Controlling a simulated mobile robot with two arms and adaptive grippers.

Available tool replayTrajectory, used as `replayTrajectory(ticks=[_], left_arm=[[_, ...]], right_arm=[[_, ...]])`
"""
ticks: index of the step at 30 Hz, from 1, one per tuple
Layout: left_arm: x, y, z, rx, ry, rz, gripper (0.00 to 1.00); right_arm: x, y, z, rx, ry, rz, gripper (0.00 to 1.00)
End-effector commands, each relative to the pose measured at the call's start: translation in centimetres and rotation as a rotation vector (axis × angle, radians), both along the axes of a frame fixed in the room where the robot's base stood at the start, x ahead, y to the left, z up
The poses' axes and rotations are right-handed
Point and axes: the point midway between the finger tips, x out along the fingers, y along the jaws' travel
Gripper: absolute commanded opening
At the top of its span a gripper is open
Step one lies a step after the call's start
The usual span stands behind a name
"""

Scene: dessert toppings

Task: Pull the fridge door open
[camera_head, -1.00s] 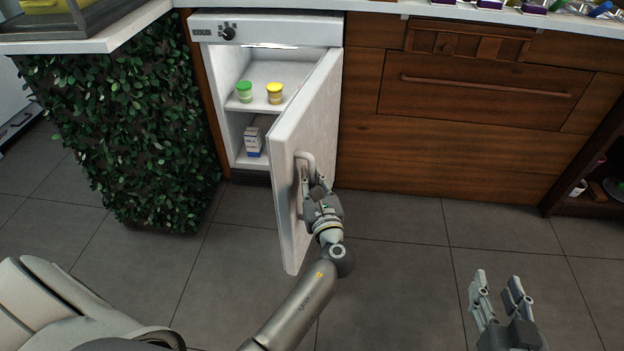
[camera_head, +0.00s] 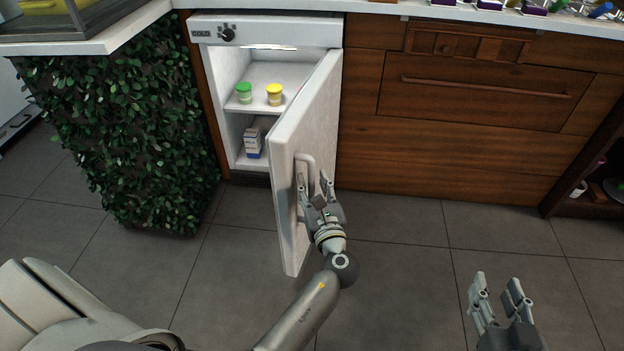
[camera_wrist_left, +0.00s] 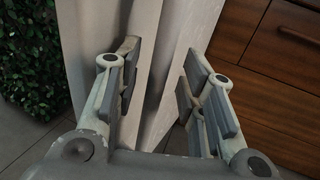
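The white fridge (camera_head: 268,30) stands under the counter with its door (camera_head: 308,120) swung wide open, hinged on the right. The pale door handle (camera_head: 307,160) is on the door's outer face. My left gripper (camera_head: 315,186) is at the handle, with its fingers apart. In the left wrist view the left gripper (camera_wrist_left: 152,88) is open, with the door (camera_wrist_left: 160,40) beyond and between its fingers. I cannot tell whether a finger touches the handle. My right gripper (camera_head: 496,286) is open and empty at the lower right, over the floor.
Inside the fridge are a green-lidded jar (camera_head: 244,93), a yellow-lidded jar (camera_head: 274,95) and a small white-blue carton (camera_head: 253,142). A leafy green panel (camera_head: 130,130) stands left of the fridge. Wooden cabinets (camera_head: 450,150) line the right. The tiled floor (camera_head: 400,250) is clear.

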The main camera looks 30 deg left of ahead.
Motion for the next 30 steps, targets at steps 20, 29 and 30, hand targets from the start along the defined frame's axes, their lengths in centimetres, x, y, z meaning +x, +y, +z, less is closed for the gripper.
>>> replayTrajectory(ticks=[20,29,30], left_arm=[[-4.1,-3.6,0.1,0.000,-0.003,-0.001,0.36],[-5.2,-2.2,-1.5,-0.329,-0.118,-0.014,0.00],[-5.6,-2.0,-2.0,-0.437,-0.156,-0.014,0.00]], right_arm=[[0.0,0.0,0.0,-0.001,0.000,-0.001,0.40],[0.1,0.0,0.0,-0.001,0.000,-0.001,0.40],[0.1,0.0,0.0,-0.001,0.000,-0.001,0.40]])
